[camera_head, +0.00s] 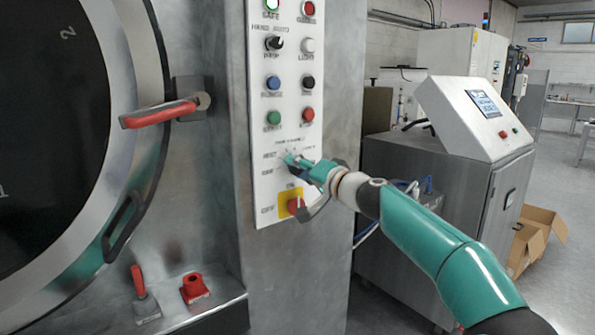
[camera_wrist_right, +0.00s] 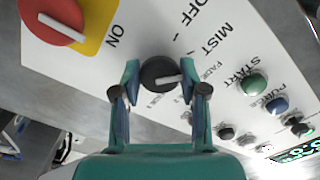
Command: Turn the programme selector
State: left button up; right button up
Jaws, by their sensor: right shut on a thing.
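The programme selector (camera_wrist_right: 152,72) is a round black knob with a pale pointer bar, on the white control panel (camera_head: 262,205). In the right wrist view it sits between the two fingertips of my right gripper (camera_wrist_right: 160,86). The labels MIST and OFF are printed beside it. My right gripper (camera_head: 290,160) reaches in from the right in the head view and is shut on the selector. There, the fingers largely hide the knob. My left gripper is not in view.
A red rotary switch on a yellow plate (camera_head: 285,198) sits just below my right gripper. Several buttons line the panel above. The washer door's red handle (camera_head: 160,114) juts out at left. A steel cabinet with a screen console (camera_head: 460,110) stands at right.

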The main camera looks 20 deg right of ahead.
jog(key=m, duration=0.5)
jog(key=shift+f+m, duration=0.25)
jog(key=shift+m, duration=0.05)
jog(key=m+p, duration=0.1)
jog(key=m, duration=0.4)
jog(key=m+p, duration=0.1)
jog(key=m, duration=0.5)
jog(key=shift+w+f, duration=0.1)
jog(key=m+p, duration=0.1)
jog(key=m, duration=0.3)
jog(key=shift+m+p, duration=0.3)
jog(key=shift+p, duration=0.05)
jog(key=o, duration=1.1)
jog(key=shift+r, duration=0.2)
jog(key=shift+s+d, duration=0.1)
jog(key=shift+s, duration=0.1)
